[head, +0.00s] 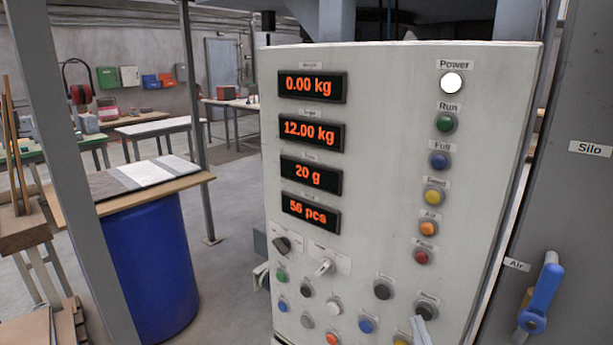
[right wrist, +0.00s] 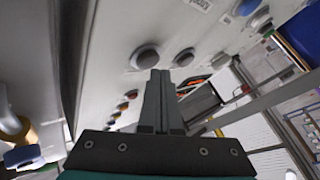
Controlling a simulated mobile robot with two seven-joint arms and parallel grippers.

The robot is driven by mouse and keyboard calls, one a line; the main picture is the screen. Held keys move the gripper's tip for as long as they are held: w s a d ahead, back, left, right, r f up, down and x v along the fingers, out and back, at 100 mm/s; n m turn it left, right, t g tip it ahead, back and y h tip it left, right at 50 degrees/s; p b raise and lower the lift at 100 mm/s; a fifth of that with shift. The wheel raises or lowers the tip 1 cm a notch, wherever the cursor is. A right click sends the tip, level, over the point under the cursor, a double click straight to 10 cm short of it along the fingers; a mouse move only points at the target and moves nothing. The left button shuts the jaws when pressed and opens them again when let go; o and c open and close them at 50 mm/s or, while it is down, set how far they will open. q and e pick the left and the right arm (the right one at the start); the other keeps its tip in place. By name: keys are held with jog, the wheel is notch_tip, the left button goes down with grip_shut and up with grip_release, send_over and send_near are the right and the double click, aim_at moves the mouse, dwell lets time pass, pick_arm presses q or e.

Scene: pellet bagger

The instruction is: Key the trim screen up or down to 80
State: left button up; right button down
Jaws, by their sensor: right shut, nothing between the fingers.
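The trim screen (head: 311,175), third down on the pale control panel, reads 20 g; its small label is blurred. My right gripper (head: 421,322) shows only as grey fingertips at the bottom of the head view. They overlap the lower edge of a dark round button (head: 425,307). In the right wrist view the right gripper (right wrist: 158,76) is shut and empty, its tips close to a dark button (right wrist: 145,56). I cannot tell whether they touch it. My left gripper is not in view.
Other screens read 0.00 kg (head: 311,87), 12.00 kg (head: 311,131) and 56 pcs (head: 310,212). Several coloured buttons, lamps and two knobs crowd the panel. A blue-handled air valve (head: 541,292) sticks out at right. A blue drum (head: 160,265) stands at left.

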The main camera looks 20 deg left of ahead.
jog(key=shift+w+d, duration=0.15)
jog(key=shift+w, duration=0.35)
dwell(0.5)
jog(key=shift+s, duration=0.15)
jog(key=shift+s+a, duration=0.25)
jog(key=shift+s, duration=0.35)
jog(key=s, duration=0.2)
jog(key=s+a+p, duration=0.1)
jog(key=s+p, duration=0.1)
jog(key=s, duration=0.1)
jog(key=shift+s+a, duration=0.35)
jog(key=shift+a, duration=0.05)
dwell(2.1)
